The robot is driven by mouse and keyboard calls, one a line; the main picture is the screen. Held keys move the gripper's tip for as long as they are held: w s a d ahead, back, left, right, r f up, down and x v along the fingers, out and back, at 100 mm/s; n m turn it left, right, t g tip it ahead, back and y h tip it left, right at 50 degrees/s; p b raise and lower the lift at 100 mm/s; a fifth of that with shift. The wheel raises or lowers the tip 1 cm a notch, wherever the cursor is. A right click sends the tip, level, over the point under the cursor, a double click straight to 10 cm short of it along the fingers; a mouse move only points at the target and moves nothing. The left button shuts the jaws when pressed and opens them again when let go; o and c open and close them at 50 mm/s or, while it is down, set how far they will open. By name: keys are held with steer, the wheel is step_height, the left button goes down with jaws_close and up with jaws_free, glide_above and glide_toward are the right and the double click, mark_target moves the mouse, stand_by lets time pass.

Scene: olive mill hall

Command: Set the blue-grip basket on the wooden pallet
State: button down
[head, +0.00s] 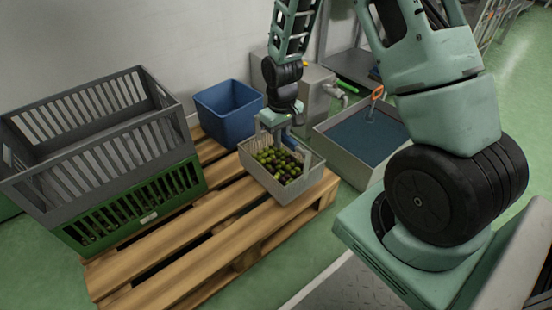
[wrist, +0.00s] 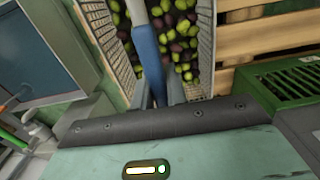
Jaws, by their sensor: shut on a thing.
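The blue-grip basket (head: 289,191) is a light grey, mesh-walled basket full of green and dark olives. It is at the right end of the wooden pallet (head: 185,253), on or just above its slats; I cannot tell whether it touches. My gripper (head: 275,127) is above the basket, shut on its handle. In the wrist view the blue grip (wrist: 148,55) runs between the fingers (wrist: 160,95), with the olives below and basket walls on both sides. The fingertips are partly hidden by the wrist housing.
A grey crate stacked on a green crate (head: 140,205) stands at the pallet's left end. A blue bin (head: 228,108) stands behind the basket. A grey tub (head: 361,135) with dark liquid and an orange-handled tool is to the right. The front pallet slats are clear.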

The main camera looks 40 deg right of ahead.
steer(key=b, duration=0.3)
glide_above(281, 167)
step_height(281, 167, down, 6)
steer(key=shift+f, duration=0.1)
steer(key=c, duration=1.8)
jaws_free()
steer(key=o, duration=0.4)
steer(key=shift+a, duration=0.1)
